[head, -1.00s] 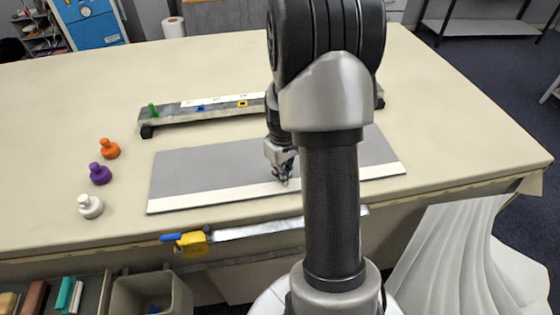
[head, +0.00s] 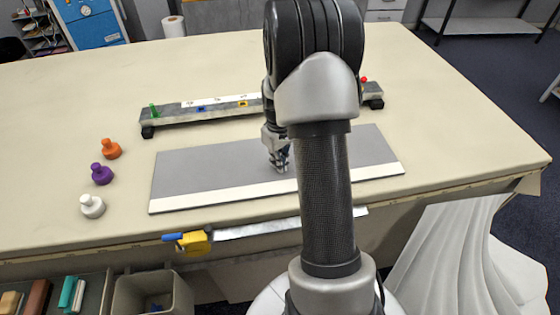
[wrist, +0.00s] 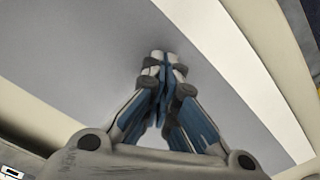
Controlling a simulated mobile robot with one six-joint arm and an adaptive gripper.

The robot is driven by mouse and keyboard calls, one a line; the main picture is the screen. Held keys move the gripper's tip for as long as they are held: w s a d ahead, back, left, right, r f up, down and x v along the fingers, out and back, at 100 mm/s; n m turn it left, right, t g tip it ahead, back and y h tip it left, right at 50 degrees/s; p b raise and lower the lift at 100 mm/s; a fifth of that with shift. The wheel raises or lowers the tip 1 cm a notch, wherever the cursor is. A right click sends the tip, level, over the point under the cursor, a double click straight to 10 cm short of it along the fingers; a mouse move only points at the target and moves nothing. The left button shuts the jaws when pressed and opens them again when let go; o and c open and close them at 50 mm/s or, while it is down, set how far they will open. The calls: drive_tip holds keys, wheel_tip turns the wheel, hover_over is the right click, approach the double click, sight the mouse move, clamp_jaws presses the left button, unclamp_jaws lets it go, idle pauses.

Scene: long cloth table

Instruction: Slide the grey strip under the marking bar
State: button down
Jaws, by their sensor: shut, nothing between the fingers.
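The grey strip (head: 210,172) lies flat on the cloth table, with a white band along its near edge. It also fills much of the wrist view (wrist: 70,60). The marking bar (head: 175,115) stands behind the strip on dark feet at its ends. It carries a white scale with blue and yellow marks, a green peg at the left and a red one at the right. A gap of bare cloth lies between strip and bar. My gripper (head: 280,168) is shut and empty, its tips down at the middle of the strip; whether they touch is unclear. My arm hides part of both.
Orange (head: 110,149), purple (head: 102,173) and white (head: 92,206) knobbed weights stand left of the strip. A yellow tape tool (head: 194,242) and a metal rule (head: 255,229) are at the table's front edge. The cloth behind the bar is clear.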

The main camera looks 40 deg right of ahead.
drive_tip(key=shift+w+d+p, duration=0.4)
drive_tip(key=shift+w+d, duration=0.5)
drive_tip(key=shift+w, duration=0.55)
drive_tip(key=shift+w+d+p, duration=0.35)
drive_tip(key=shift+w+d, duration=0.5)
drive_tip(key=shift+w, duration=0.6)
drive_tip(key=shift+w+d+p, duration=0.4)
drive_tip(key=shift+w+d, duration=0.5)
drive_tip(key=shift+w, duration=0.55)
drive_tip(key=shift+s+a+r+p, duration=0.1)
drive_tip(key=shift+s+r+p, duration=0.1)
drive_tip(key=shift+r+p, duration=0.65)
drive_tip(key=shift+s+a+r+p, duration=0.15)
drive_tip(key=shift+r+p, duration=0.35)
drive_tip(key=shift+r, duration=0.7)
drive_tip(key=shift+s+a+r+p, duration=0.1)
drive_tip(key=shift+s+r+p, duration=0.1)
drive_tip(key=shift+r+p, duration=0.65)
drive_tip(key=shift+r, duration=0.1)
